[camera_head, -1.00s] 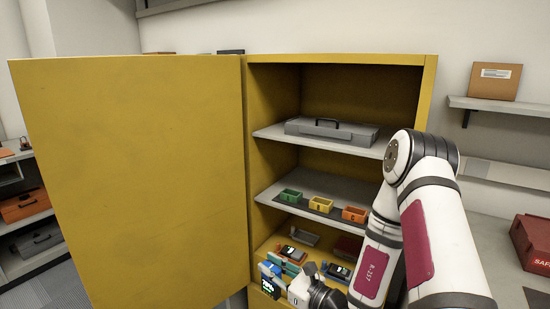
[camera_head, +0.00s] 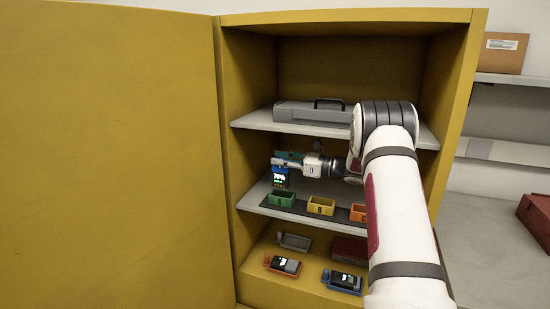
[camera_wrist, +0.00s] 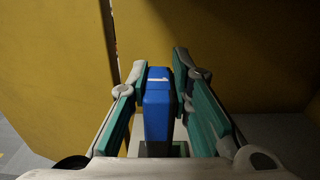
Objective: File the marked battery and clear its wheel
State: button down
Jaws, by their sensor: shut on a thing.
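My gripper (camera_head: 284,161) is shut on a blue battery (camera_head: 280,177), which shows a lit white readout and green marks. The battery hangs upright above the green bin (camera_head: 281,198) on the middle shelf, apart from it. In the wrist view the battery (camera_wrist: 158,108) stands between the two teal fingers. A yellow bin (camera_head: 320,207) and an orange bin (camera_head: 358,213), partly behind my arm, stand to its right. On the bottom level sit a radio in an orange holder (camera_head: 270,265) and another in a blue holder (camera_head: 329,281). I cannot make out a wheel.
The yellow cabinet's open door (camera_head: 110,150) fills the left. A grey case (camera_head: 308,115) lies on the upper shelf above my gripper. A grey tray (camera_head: 294,241) and a dark red box (camera_head: 348,250) sit at the back of the bottom level.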

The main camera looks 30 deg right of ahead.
aim_at(282, 177)
jog(key=shift+w+d+r, duration=0.25)
jog(key=shift+d+r, duration=0.05)
jog(key=shift+d, duration=0.1)
jog(key=shift+w+r, duration=0.1)
jog(key=shift+r, duration=0.25)
jog(key=shift+f, duration=0.15)
jog(key=shift+w+d+f+b, duration=0.1)
jog(key=shift+f+b, duration=0.6)
jog(key=shift+f, duration=0.85)
jog(key=shift+d+f+b, duration=0.1)
jog(key=shift+f+b, duration=0.6)
jog(key=shift+f, duration=0.85)
jog(key=shift+f+b, duration=0.45)
jog(key=shift+f, duration=0.4)
jog(key=c, duration=1.4)
grip_release()
